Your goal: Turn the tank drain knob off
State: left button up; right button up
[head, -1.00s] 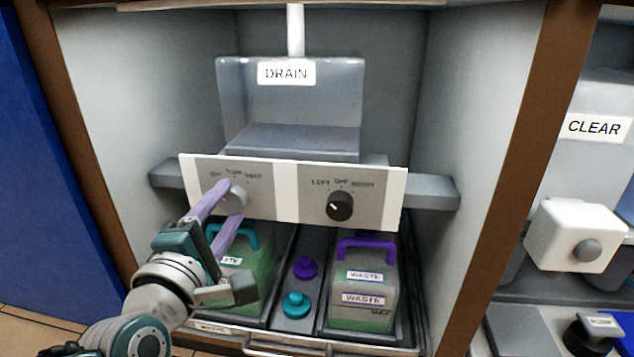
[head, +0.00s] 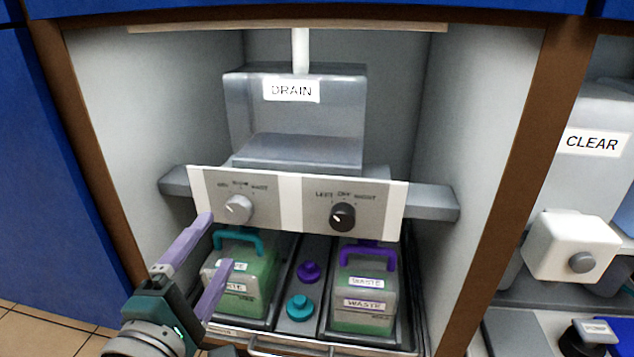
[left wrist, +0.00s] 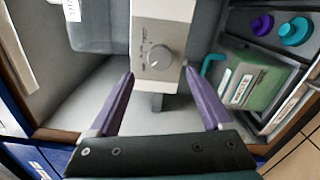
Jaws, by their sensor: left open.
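The control panel (head: 290,187) runs across the front of the drain cabinet, under the clear tank labelled DRAIN (head: 296,115). A light grey knob (head: 238,209) is on its left part, with small labels above too blurred to read surely. A black knob (head: 342,217) on the right part has LEFT, OFF and RIGHT labels. My left gripper (head: 218,240) is open and empty, below and left of the grey knob, apart from it. In the left wrist view the grey knob (left wrist: 159,58) lies ahead between the open purple fingers (left wrist: 160,98). My right gripper is not in view.
Below the panel, a waste container with a teal handle (head: 246,280) and one with a purple handle (head: 364,300) sit in a tray. Purple (head: 308,271) and teal (head: 300,307) caps stand between them. Cabinet walls flank the panel.

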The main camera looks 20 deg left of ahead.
pick_arm(q)
jog(key=shift+v, duration=1.55)
jog(key=shift+r+p, duration=0.1)
jog(key=shift+p, duration=0.25)
